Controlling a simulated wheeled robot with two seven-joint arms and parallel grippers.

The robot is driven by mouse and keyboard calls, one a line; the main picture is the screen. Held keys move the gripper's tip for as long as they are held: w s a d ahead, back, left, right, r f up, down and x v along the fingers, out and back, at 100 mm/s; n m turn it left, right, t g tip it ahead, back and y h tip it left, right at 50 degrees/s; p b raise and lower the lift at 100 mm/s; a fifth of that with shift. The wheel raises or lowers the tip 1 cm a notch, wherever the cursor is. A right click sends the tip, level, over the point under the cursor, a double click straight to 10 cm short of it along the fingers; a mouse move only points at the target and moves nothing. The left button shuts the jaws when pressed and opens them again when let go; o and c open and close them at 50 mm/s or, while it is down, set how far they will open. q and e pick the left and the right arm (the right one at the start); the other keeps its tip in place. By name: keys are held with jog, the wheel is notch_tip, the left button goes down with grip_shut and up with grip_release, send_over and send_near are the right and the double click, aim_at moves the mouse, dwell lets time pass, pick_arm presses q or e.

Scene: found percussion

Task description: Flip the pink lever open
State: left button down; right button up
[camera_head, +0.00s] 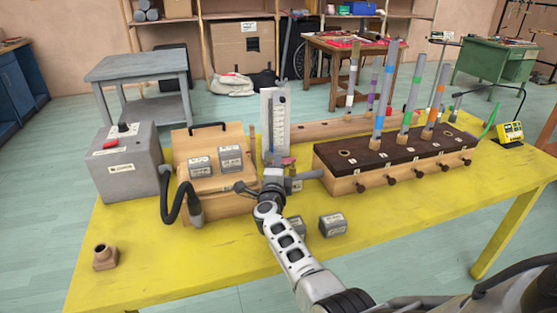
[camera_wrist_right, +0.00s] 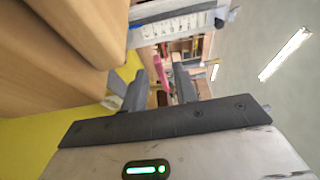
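The pink lever (camera_wrist_right: 160,72) shows in the right wrist view as a thin pink bar between and beyond my two fingertips. In the head view a small pinkish piece (camera_head: 288,161) shows at the foot of a white upright panel (camera_head: 268,122), just behind my right gripper (camera_head: 292,181). In the wrist view the right gripper (camera_wrist_right: 160,91) is open, with a clear gap between the fingers. I cannot tell whether either finger touches the lever. The gripper hides the lever's base in the head view. My left gripper is not in view.
A wooden case (camera_head: 212,169) and a grey box (camera_head: 127,164) with a black hose stand left on the yellow table (camera_head: 400,225). A dark-topped wooden block (camera_head: 390,150) with several upright tubes stands right. A small grey block (camera_head: 333,225) lies in front. The table's front right is clear.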

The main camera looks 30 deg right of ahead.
jog(key=v, duration=0.4)
jog(key=shift+s+p, duration=0.15)
jog(key=shift+p, duration=0.2)
